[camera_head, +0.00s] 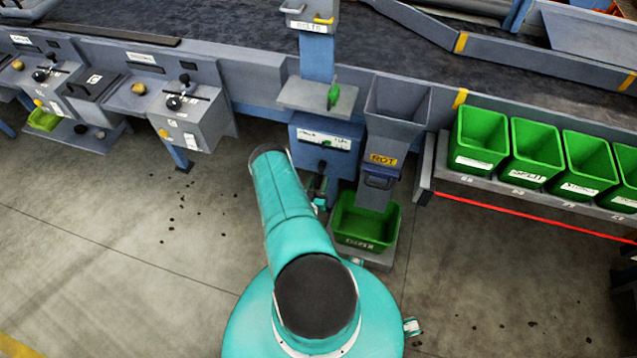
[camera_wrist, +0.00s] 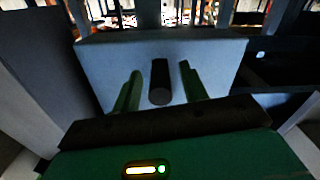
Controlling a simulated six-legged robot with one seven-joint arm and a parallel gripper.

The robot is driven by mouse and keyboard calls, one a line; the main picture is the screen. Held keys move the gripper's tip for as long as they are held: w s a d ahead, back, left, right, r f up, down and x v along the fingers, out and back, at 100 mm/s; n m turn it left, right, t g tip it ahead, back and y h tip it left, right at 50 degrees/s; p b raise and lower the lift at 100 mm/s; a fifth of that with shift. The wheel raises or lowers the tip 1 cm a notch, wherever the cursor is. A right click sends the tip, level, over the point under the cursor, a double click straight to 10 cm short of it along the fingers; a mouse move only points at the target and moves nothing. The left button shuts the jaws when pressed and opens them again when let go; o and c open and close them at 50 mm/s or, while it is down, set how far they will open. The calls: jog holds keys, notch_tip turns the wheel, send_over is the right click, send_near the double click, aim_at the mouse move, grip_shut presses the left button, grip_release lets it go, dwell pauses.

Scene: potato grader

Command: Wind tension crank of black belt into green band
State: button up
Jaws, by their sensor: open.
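In the wrist view, a short black cylindrical handle (camera_wrist: 160,84), seemingly the crank's grip, sticks out in front of a pale grey-blue box face (camera_wrist: 105,60). My gripper (camera_wrist: 160,68) is open, with one green finger on each side of the handle and gaps showing between. In the head view, the blue box (camera_head: 345,150) with a white label strip stands under the conveyor with the dark belt (camera_head: 420,55). My gripper (camera_head: 319,186) is just below that box, partly hidden by my teal arm.
A grey chute (camera_head: 398,105) and a green bin (camera_head: 350,219) stand just right of my gripper. A small shelf (camera_head: 300,96) with a green item juts out above the box. Green bins (camera_head: 482,138) line the right side. Grey control boxes (camera_head: 195,115) stand left; floor between is open.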

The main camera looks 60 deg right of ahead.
jog(key=shift+d, duration=0.25)
jog(key=shift+c, duration=0.2)
grip_shut()
jog(key=shift+w+m, duration=0.35)
jog(key=shift+m, duration=0.05)
dwell(0.4)
